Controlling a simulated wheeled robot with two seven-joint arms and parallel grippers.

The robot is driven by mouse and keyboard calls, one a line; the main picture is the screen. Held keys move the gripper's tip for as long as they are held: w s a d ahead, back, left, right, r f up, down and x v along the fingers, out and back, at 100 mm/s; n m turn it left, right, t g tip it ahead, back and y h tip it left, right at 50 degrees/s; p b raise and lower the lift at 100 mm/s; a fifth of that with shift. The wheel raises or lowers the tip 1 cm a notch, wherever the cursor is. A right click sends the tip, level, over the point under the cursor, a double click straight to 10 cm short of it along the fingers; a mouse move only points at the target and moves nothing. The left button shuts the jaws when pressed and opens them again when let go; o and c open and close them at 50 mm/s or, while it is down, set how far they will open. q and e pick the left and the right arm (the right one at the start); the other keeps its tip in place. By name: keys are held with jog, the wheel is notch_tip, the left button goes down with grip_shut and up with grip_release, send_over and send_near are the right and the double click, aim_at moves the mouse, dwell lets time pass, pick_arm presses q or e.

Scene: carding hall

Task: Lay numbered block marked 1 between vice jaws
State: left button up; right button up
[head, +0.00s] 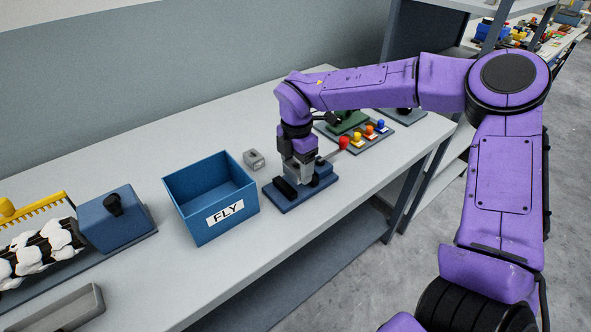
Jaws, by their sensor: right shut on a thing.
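The blue vice (290,206) stands on the workbench, right of the middle of the head view. One dark jaw part shows at the left of my gripper and a blue part at its right. My right gripper (303,182) points down at the vice, with its fingertips low between these parts. It is shut on a small grey piece that looks like the numbered block, mostly hidden by the fingers. I cannot read a number on it, nor tell whether it touches the vice. My left gripper is not in view.
A blue bin marked FLY (208,226) and a small grey block (254,159) stand left of the vice. A panel with coloured knobs (358,140) lies behind at the right. A blue box (118,222) and a grey tray (62,312) are at the left. The bench front edge is near.

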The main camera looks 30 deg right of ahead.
aim_at(296, 174)
jog(key=f, duration=0.2)
jog(key=w+f, duration=0.1)
jog(key=f, duration=0.1)
jog(key=shift+d+f, duration=0.1)
jog(key=shift+d, duration=0.15)
jog(key=shift+w+f, duration=0.1)
jog(key=shift+f, duration=0.2)
jog(key=o, duration=1.5)
jog(key=shift+r+p, duration=0.35)
notch_tip(296, 174, up, 12)
jog(key=shift+f+b, duration=0.15)
jog(key=shift+b, duration=0.65)
